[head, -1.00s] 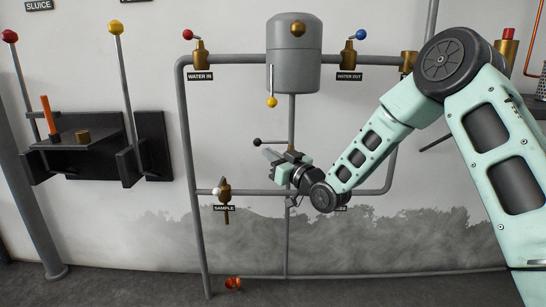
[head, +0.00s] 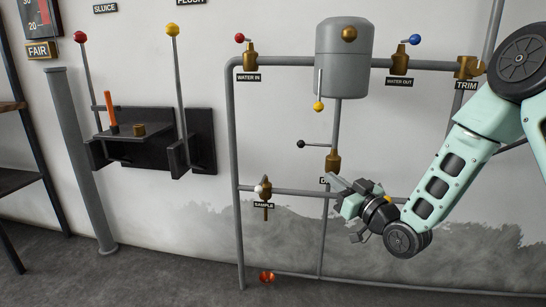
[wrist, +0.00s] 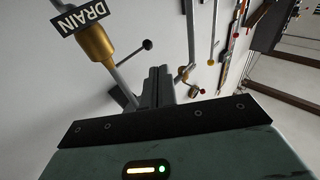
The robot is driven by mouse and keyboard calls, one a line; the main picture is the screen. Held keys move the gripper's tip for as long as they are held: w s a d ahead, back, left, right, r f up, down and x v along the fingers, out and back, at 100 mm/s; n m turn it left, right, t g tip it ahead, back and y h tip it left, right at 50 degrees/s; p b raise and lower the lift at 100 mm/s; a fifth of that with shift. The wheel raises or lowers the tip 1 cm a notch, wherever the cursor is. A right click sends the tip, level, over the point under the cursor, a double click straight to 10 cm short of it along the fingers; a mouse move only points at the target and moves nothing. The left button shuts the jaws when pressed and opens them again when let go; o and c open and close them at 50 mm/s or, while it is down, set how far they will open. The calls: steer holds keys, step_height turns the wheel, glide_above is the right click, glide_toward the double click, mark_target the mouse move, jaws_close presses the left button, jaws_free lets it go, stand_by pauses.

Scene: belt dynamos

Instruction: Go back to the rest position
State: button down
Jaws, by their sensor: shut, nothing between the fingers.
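My gripper (head: 340,184) is shut and empty in the head view. It is in front of the pipe frame, just below the brass drain valve (head: 332,162) with its black-knobbed lever (head: 301,144). In the wrist view my gripper's fingers (wrist: 157,84) are together with nothing between them. The drain valve (wrist: 95,44) and its DRAIN label (wrist: 83,16) show at the upper left there. In the head view my gripper hides most of that label. My arm reaches in from the right, with its wrist low in front of the wall.
A grey tank (head: 344,62) hangs above, between the red-knobbed water-in valve (head: 250,58) and the blue-knobbed water-out valve (head: 399,62). The sample valve (head: 265,188) is left of my gripper. A dark shelf (head: 135,150) with levers is further left. Floor (head: 180,265) at lower left is clear.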

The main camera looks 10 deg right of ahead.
steer(key=s+a+f+n+g+h, duration=0.2)
steer(key=s+a+f+g+h, duration=0.15)
steer(key=s+a+g, duration=0.75)
steer(key=s+d+g+h, duration=0.2)
steer(key=s+g+h, duration=0.4)
steer(key=s, duration=2)
step_height(320, 180, up, 38)
steer(key=g+y+p, duration=0.1)
steer(key=p, duration=3.6)
steer(key=shift+w+a+p, duration=0.2)
steer(key=shift+a+p, duration=0.1)
steer(key=c, duration=2.1)
jaws_free()
steer(key=shift+c, duration=0.2)
